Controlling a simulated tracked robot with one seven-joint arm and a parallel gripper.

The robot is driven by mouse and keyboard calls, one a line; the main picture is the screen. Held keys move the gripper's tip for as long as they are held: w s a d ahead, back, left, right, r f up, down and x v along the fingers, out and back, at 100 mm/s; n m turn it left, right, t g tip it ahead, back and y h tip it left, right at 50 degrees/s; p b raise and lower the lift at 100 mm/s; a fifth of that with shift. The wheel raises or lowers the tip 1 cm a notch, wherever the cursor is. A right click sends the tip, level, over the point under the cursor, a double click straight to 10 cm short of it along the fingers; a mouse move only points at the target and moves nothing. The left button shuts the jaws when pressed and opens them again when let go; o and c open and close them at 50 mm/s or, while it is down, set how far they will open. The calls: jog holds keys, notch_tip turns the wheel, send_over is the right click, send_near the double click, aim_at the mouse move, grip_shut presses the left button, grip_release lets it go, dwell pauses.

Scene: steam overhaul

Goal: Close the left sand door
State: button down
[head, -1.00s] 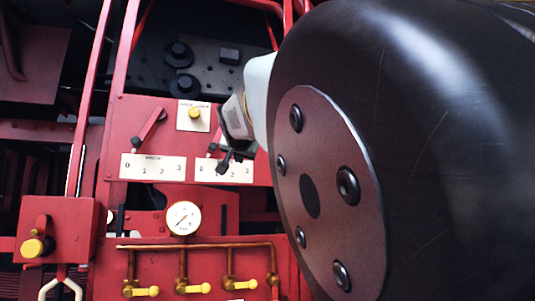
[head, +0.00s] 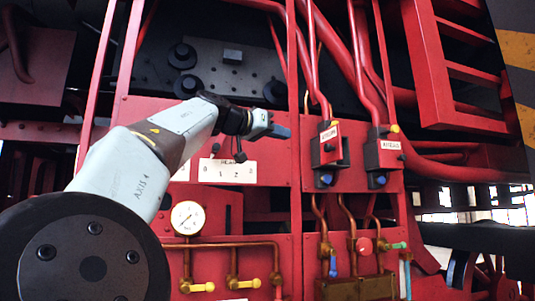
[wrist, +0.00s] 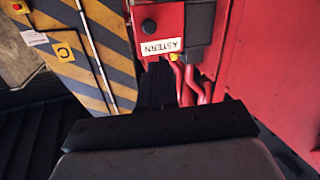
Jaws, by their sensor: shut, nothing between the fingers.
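My gripper (head: 280,131) is at the end of my arm in the head view. It points right in front of the red panel, just left of a red box labelled ASTERN (head: 329,148). In the wrist view my gripper (wrist: 156,85) shows as a dark narrow shape, its fingers together and empty, pointing toward the ASTERN box (wrist: 158,22). I cannot pick out the left sand door with certainty in either view.
A second red box (head: 384,150) stands to the right, with red pipes above. A pressure gauge (head: 187,218) and yellow-handled valves (head: 197,287) sit below my arm. A striped yellow and dark-blue surface (wrist: 75,38) shows in the wrist view.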

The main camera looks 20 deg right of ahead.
jog(key=a+m+g+h, duration=0.1)
jog(key=m+g, duration=0.1)
jog(key=g, duration=0.1)
jog(key=m+g, duration=0.4)
send_near(325, 149)
jog(key=shift+h, duration=0.4)
jog(key=d, duration=0.6)
jog(key=shift+s+d+f, duration=0.15)
jog(key=shift+s+d, duration=0.1)
jog(key=shift+d, duration=0.15)
jog(key=shift+d+n+t, duration=0.1)
jog(key=shift+n+t, duration=0.2)
jog(key=shift+t, duration=0.2)
